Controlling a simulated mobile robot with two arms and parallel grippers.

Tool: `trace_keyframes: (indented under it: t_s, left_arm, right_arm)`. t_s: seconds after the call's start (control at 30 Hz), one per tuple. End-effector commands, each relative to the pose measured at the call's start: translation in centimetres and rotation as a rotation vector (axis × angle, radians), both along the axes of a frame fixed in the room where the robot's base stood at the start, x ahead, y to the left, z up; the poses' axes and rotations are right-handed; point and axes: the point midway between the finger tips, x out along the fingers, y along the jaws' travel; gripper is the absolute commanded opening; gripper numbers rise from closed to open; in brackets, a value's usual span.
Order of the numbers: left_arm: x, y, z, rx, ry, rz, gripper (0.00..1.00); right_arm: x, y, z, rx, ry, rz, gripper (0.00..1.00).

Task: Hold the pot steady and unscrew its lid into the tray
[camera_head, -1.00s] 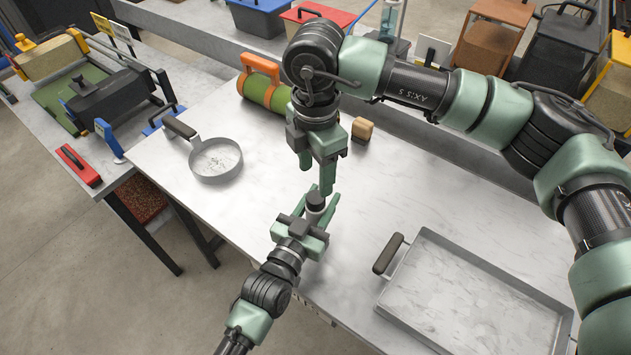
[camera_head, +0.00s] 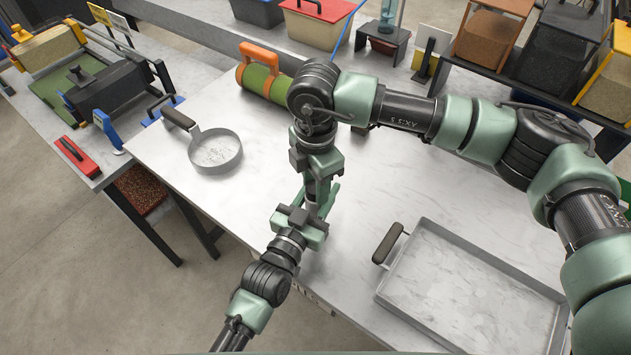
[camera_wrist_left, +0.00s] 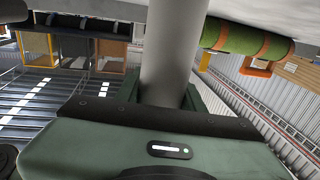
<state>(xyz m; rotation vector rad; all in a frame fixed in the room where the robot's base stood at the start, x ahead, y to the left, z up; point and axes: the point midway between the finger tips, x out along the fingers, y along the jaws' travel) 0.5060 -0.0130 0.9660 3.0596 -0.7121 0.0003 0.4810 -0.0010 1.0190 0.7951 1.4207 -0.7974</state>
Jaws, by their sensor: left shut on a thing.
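The pot is a grey cylinder (camera_wrist_left: 172,55) standing between the fingers of my left gripper in the left wrist view. My left gripper (camera_head: 318,205) is shut on it, with its arm coming from the lower left in the head view. My right gripper (camera_head: 318,188) points straight down over the pot, its fingers at the pot's top. The lid is hidden behind the right gripper, so I cannot tell whether the fingers are closed on it. The grey tray (camera_head: 465,305), with a dark handle, lies empty on the table to the right.
A round grey pan (camera_head: 215,154) with a dark handle sits on the table at left. A green roll with orange bands (camera_head: 262,82) lies at the back. Shelves with bins stand behind. The marble table (camera_head: 270,150) is clear between pan and pot.

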Motion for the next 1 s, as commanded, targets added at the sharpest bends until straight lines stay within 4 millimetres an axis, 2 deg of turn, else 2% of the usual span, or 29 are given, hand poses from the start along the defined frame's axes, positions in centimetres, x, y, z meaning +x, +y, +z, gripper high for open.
trace_keyframes:
  t_s: [0.07,0.37,0.47,0.57,1.0]
  left_arm:
    - [-0.03,-0.01,-0.08,0.001,0.002,0.000,0.00]
    - [-0.03,-0.02,-0.09,0.001,0.002,0.000,0.00]
    - [-0.03,-0.02,-0.09,0.001,0.002,-0.001,0.00]
    - [-0.03,-0.02,-0.09,0.002,0.001,-0.001,0.00]
    - [-0.05,-0.03,-0.10,0.001,0.002,-0.001,0.00]
  right_arm:
    - [0.02,0.00,0.02,0.001,-0.001,0.000,0.00]
    - [0.04,0.01,0.04,0.001,-0.001,0.004,0.00]
    - [0.05,0.02,0.06,0.000,-0.002,0.068,0.00]
    - [0.07,0.02,0.07,0.000,-0.002,0.233,0.00]
    - [0.07,0.11,0.17,0.000,-0.001,1.274,0.00]
